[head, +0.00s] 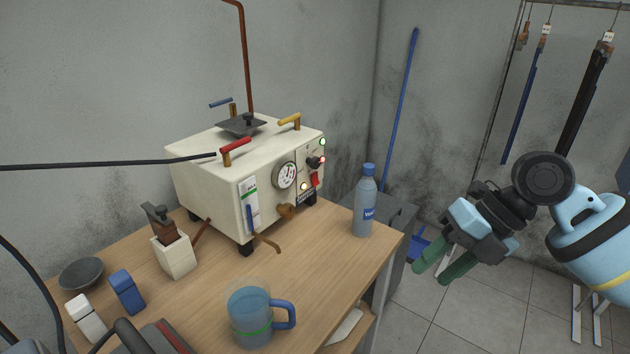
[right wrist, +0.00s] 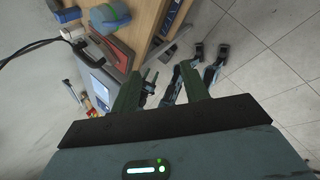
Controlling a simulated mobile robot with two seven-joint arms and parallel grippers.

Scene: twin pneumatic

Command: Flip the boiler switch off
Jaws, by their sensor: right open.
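The cream boiler (head: 225,165) stands on the wooden table (head: 320,270) in the head view. Its front panel carries a round gauge, lit lamps, a dark knob and a red switch (head: 314,180) near the right edge. The switch is small here and its position is hard to read. My right gripper (head: 442,272) is to the right of the table, well apart from the boiler, with green fingers pointing down-left. It is open and empty. In the right wrist view its fingers (right wrist: 163,95) point toward the floor beside the table. My left gripper is not in view.
A water bottle (head: 365,205) stands on the table between the boiler front and my right gripper. A blue mug (head: 258,315), a white container (head: 173,252) and small blocks stand nearer. A blue pole (head: 401,110) leans at the wall. The floor at right is mostly clear.

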